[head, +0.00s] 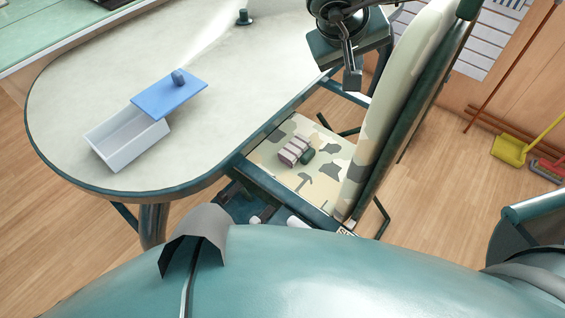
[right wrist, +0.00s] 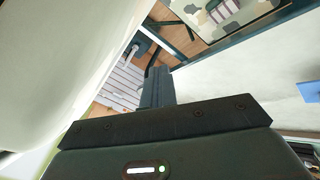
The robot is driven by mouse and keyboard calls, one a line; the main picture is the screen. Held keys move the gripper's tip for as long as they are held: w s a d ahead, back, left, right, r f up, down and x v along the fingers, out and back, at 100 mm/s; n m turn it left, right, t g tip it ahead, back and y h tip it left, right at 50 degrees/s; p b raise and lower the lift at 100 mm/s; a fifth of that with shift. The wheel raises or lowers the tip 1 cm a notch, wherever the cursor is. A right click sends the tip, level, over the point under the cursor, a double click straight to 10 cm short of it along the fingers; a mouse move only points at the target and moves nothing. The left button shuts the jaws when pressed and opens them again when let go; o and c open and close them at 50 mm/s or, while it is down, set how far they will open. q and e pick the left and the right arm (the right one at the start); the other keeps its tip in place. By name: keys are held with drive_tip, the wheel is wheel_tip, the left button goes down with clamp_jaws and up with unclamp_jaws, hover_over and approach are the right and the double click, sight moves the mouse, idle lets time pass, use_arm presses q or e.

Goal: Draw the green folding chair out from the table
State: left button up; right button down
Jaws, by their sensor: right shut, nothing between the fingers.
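The folding chair has a dark green frame and a camouflage-patterned seat (head: 327,178) and backrest (head: 395,100). In the head view it stands at the right side of the table (head: 75,95), with the front of its seat close to the table edge. My right gripper (head: 352,80) is beside the upper backrest, on the table side. In the right wrist view the gripper (right wrist: 157,88) is shut and empty, between a large pale surface at left, apparently the backrest, and the tabletop at right. Contact with the chair cannot be told. My left gripper is not in view.
A white box (head: 118,138) with a blue lid (head: 170,95) askew is on the table. A yellow dustpan (head: 510,150) and broom stand at right. Wooden floor is clear behind the chair.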

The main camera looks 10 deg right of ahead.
drive_tip(key=shift+s+d, duration=0.35)
drive_tip(key=s+d, duration=0.5)
drive_tip(key=s, duration=0.1)
drive_tip(key=shift+s+d, duration=0.15)
drive_tip(key=shift+s, duration=0.25)
idle(1.1)
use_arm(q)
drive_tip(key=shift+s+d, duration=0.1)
